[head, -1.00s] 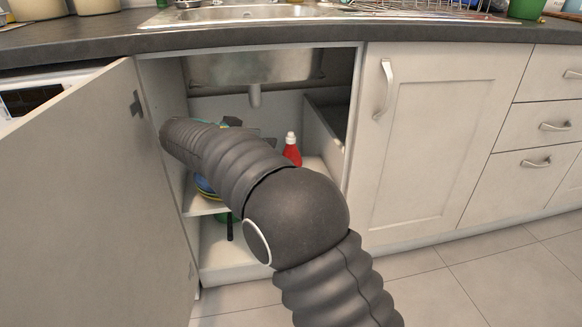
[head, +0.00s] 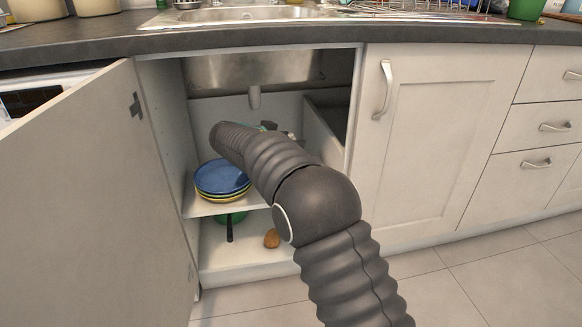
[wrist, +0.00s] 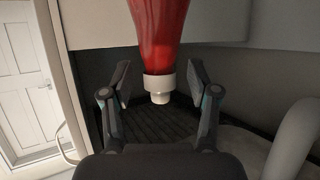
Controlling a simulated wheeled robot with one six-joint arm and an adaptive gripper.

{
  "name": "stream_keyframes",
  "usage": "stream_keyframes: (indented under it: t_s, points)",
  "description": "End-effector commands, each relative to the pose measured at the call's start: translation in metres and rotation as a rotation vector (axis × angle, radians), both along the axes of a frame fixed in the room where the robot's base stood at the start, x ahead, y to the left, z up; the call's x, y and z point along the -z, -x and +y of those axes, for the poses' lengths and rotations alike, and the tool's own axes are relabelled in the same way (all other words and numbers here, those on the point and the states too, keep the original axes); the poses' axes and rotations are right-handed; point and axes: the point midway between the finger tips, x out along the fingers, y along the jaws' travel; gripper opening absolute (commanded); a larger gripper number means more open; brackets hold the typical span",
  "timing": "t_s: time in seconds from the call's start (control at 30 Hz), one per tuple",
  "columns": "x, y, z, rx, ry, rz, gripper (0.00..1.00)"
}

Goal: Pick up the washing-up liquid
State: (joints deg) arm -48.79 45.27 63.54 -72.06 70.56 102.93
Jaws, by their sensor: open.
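The washing-up liquid is a red bottle (wrist: 158,30) with a white cap (wrist: 159,86). In the wrist view it appears upside down at the top middle. My gripper (wrist: 160,78) is open, with one finger on each side of the cap in the picture. A gap shows on both sides, and I see no contact. How far the bottle reaches in between the fingers is hard to tell. In the head view my arm hides the bottle, and only a small part of my gripper (head: 268,126) shows past the arm, inside the open cupboard under the sink.
A stack of plates, blue on top (head: 222,177), sits on the cupboard shelf (head: 200,208) left of my arm. Below are a green item (head: 235,217) and a brown, roundish item (head: 271,238). The open door (head: 75,190) stands left; the drain pipe (head: 254,97) hangs above.

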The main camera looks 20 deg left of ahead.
Motion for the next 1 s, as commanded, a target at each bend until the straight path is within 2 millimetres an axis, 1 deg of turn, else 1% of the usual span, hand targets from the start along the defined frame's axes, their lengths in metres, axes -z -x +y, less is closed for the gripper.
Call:
stream_keyframes:
  t_s: [0.07, 0.23, 0.27, 0.3, 0.37, 0.4, 0.47, 0.5, 0.87, 1.0]
  points:
    - [0.001, -0.0035, -0.0016, -0.001, -0.001, -0.001, 0.6]
    - [0.0012, -0.0032, -0.0012, -0.002, -0.001, 0.0, 0.6]
    - [0.0012, -0.0032, -0.0012, -0.002, -0.001, 0.0, 0.55]
    - [0.0012, -0.0032, -0.0013, -0.002, -0.001, 0.0, 0.45]
    - [0.0012, -0.0032, -0.0013, -0.002, -0.001, 0.0, 0.3]
    - [0.0012, -0.0032, -0.0013, -0.001, 0.0, 0.0, 0.2]
    - [0.0012, -0.0031, -0.0014, -0.001, 0.0, 0.0, 0.05]
    - [0.0013, -0.0031, -0.0014, -0.001, 0.0, 0.0, 0.0]
    - [0.0, -0.0032, -0.0014, -0.001, -0.001, -0.002, 0.0]
    - [-0.0037, -0.0031, -0.0014, -0.001, -0.001, -0.002, 0.0]
